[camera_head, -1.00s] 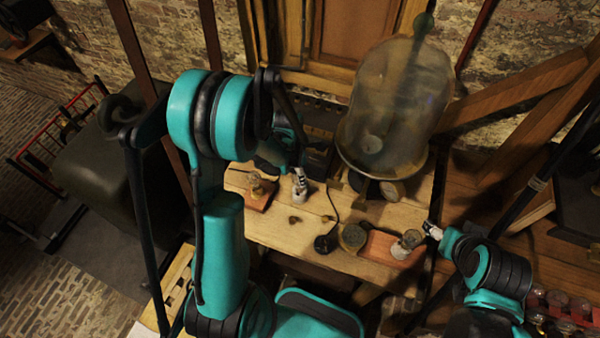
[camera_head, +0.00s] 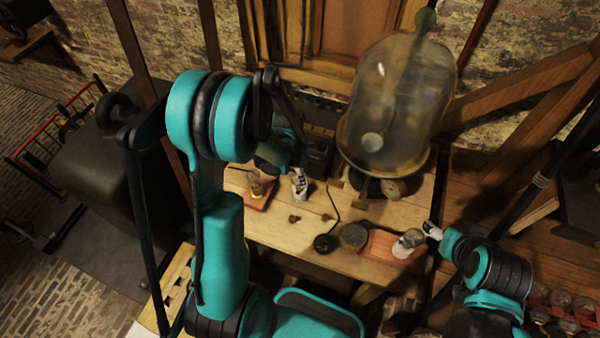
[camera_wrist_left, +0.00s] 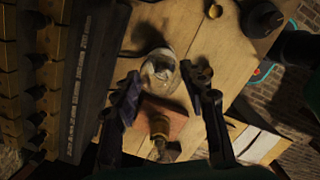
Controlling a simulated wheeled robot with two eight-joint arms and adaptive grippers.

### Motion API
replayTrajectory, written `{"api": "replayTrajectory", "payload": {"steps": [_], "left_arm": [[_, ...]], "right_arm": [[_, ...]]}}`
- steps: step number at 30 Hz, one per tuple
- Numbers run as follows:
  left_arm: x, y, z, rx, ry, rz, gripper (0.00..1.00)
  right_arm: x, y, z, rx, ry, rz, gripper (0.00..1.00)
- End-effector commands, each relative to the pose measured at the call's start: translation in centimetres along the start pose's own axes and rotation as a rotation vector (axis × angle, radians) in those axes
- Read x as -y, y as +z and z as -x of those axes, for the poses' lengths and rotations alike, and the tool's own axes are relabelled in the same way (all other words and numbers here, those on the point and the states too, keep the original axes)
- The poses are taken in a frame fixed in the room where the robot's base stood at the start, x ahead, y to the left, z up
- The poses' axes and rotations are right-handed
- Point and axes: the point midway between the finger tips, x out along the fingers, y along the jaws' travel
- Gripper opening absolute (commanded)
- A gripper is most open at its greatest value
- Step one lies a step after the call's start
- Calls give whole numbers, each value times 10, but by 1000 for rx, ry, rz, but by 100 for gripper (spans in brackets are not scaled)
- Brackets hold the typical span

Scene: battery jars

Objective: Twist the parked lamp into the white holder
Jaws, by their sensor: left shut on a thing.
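The white holder (camera_head: 300,190) stands upright on the wooden bench under my left gripper (camera_head: 298,174). In the left wrist view, a pale, glassy round top (camera_wrist_left: 158,68) lies between the fingertips of my left gripper (camera_wrist_left: 165,82). This looks like the lamp, at or just above the holder; the contact between them is hidden. The left gripper is shut on it. Another bulb on a brass base (camera_head: 257,184) stands on a small reddish board, left of the holder. My right gripper (camera_head: 432,230) is at the bench's right side, too small to read.
A large glass bell jar (camera_head: 396,105) stands behind, to the right. A dark round knob (camera_head: 324,243), a round brass-coloured piece (camera_head: 353,236) and a glass piece (camera_head: 405,243) sit along the front edge. A thin cable curves beside the holder. Bench around the small brass pieces is clear.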

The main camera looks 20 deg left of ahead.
Motion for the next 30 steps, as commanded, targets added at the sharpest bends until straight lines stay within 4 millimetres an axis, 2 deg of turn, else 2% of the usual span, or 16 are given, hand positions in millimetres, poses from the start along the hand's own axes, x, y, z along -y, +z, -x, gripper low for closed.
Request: {"api": "replayTrajectory", "payload": {"steps": [26, 30], "left_arm": [[0, 0, -2, 0, -1, -1, 14], [0, 0, -3, -1, -12, -83, 14]], "right_arm": [[0, 3, -4, 0, 0, 0, 67], [0, 6, -8, 0, 0, 0, 67]]}}
